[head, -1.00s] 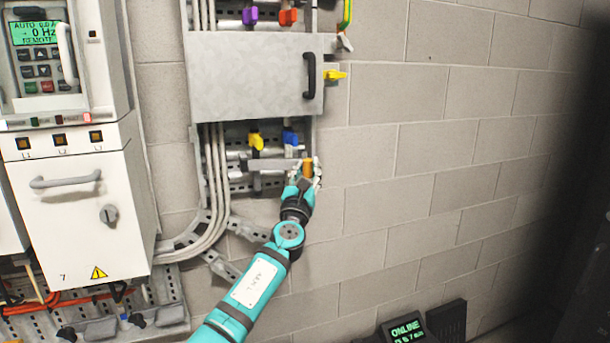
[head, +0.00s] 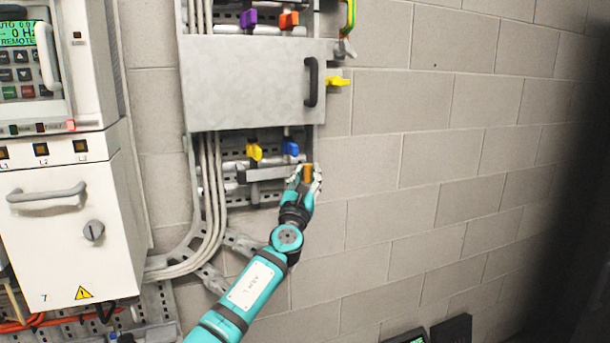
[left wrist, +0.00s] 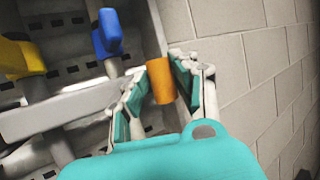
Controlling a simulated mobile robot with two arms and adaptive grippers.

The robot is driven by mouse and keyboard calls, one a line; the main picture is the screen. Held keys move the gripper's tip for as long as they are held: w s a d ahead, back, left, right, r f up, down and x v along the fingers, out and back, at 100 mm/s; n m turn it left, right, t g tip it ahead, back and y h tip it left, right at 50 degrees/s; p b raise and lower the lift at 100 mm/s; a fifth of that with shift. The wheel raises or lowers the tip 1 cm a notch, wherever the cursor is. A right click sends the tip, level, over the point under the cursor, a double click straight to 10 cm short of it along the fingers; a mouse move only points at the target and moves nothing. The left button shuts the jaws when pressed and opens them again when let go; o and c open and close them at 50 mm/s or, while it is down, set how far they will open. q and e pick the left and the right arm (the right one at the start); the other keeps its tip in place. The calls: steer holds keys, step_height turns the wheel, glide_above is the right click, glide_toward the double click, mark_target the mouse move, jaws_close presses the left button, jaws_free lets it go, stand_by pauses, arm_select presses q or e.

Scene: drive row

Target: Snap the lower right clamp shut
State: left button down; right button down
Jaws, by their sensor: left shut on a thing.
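The lower right clamp shows as a grey bar (head: 268,174) with an orange grip (head: 308,173) at its right end, below the grey cover plate. In the left wrist view the orange grip (left wrist: 160,80) stands between my fingers, and the bar (left wrist: 60,110) runs off to the left. My left gripper (head: 307,180) is shut on the orange grip, at the right edge of the panel. The contact at the far side of the grip is partly hidden by the fingers. My right gripper is in neither view.
A yellow handle (head: 254,152) and a blue handle (head: 291,148) sit just above the bar. The grey cover plate (head: 245,85) has a black pull. A white cabinet (head: 70,230) stands at the left. The block wall (head: 440,170) to the right is clear.

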arm_select(q)
steer(key=shift+r, duration=0.7)
steer(key=c, duration=1.5)
jaws_free()
steer(key=o, duration=0.3)
steer(key=shift+w+f, duration=0.15)
steer(key=shift+w, duration=0.05)
steer(key=shift+o, duration=0.6)
steer(key=shift+w+f, duration=0.25)
steer(key=shift+w, duration=0.1)
steer(key=shift+d+f, duration=0.1)
steer(key=shift+f, duration=0.15)
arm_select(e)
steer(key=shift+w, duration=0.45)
arm_select(q)
steer(key=shift+s+f, duration=0.1)
steer(key=shift+f, duration=0.05)
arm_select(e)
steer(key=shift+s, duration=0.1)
